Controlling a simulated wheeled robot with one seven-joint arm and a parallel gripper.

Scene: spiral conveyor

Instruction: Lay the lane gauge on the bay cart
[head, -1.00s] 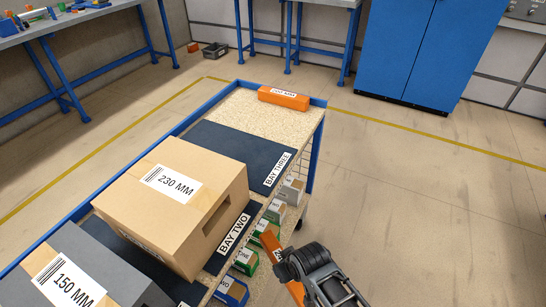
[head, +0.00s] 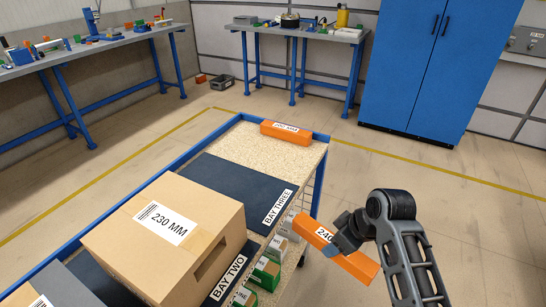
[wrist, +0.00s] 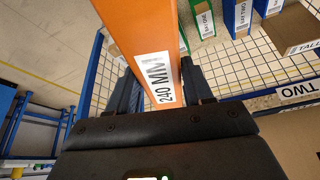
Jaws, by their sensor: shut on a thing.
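The lane gauge, an orange bar (head: 355,264) with a white "240 MM" label, is in my gripper (head: 346,238). The wrist view shows the bar (wrist: 137,27) between the two dark fingers (wrist: 160,92). My gripper holds it off the right side of the bay cart, apart from the cart top. The bay cart (head: 243,147) has a blue frame and a speckled top. A dark mat marked BAY THREE (head: 230,182) is bare. A second orange bar (head: 286,132) with a label lies at the cart's far end.
A cardboard box (head: 200,207) marked 230 MM stands on the BAY TWO area. Small bins (head: 265,270) hang along the cart's right side. Blue-legged benches (head: 300,34) and a blue cabinet (head: 420,70) stand behind. The floor right of the cart is clear.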

